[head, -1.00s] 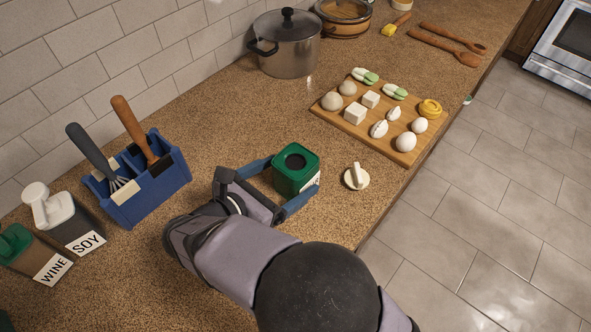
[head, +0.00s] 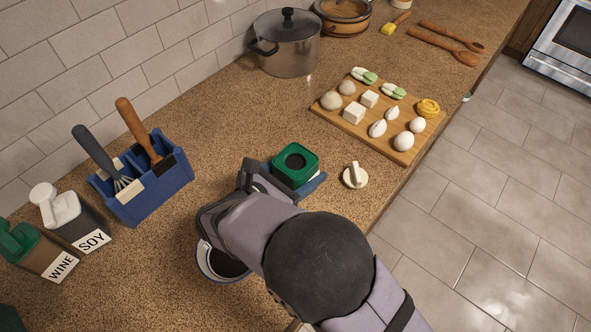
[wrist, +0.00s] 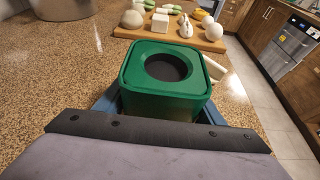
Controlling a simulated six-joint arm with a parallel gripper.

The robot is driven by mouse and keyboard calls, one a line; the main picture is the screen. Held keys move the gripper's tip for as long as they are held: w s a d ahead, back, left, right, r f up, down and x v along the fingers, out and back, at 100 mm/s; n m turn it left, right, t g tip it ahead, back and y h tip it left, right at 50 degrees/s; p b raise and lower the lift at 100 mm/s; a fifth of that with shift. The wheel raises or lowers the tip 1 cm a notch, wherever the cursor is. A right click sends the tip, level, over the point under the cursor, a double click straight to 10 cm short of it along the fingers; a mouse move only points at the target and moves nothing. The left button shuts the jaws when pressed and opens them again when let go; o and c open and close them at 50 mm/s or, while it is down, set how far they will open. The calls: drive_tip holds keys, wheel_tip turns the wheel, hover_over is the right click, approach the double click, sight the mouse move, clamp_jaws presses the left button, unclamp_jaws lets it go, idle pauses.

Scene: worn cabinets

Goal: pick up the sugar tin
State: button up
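The sugar tin is most likely the green square tin (head: 295,161) with a dark round recess in its lid; it stands on the counter in the head view, and its label is barely visible. In the wrist view the tin (wrist: 165,79) is upright, straight ahead and close. My gripper (head: 293,180) is low around the tin, with one blue finger on either side. In the wrist view the fingers lie close along the tin's sides. Whether they press on it cannot be told.
A white knob-like lid (head: 355,175) lies just right of the tin. A board of food (head: 345,125) is behind it. A blue caddy (head: 150,195) and soy (head: 75,222) and wine (head: 40,253) bottles stand left. A blue-rimmed cup (head: 222,265) is beside my arm.

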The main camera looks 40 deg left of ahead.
sight(303, 155)
drive_tip(key=shift+c, duration=0.8)
drive_tip(key=shift+r, duration=0.3)
wheel_tip(303, 155, up, 10)
drive_tip(key=b, duration=0.1)
drive_tip(key=shift+f+b, duration=0.25)
drive_tip(key=shift+b, duration=0.05)
idle(0.4)
drive_tip(key=o, duration=0.6)
drive_tip(key=shift+c, duration=0.2)
drive_tip(key=c, duration=1.2)
drive_tip(key=shift+o, duration=0.2)
drive_tip(key=shift+w, duration=0.1)
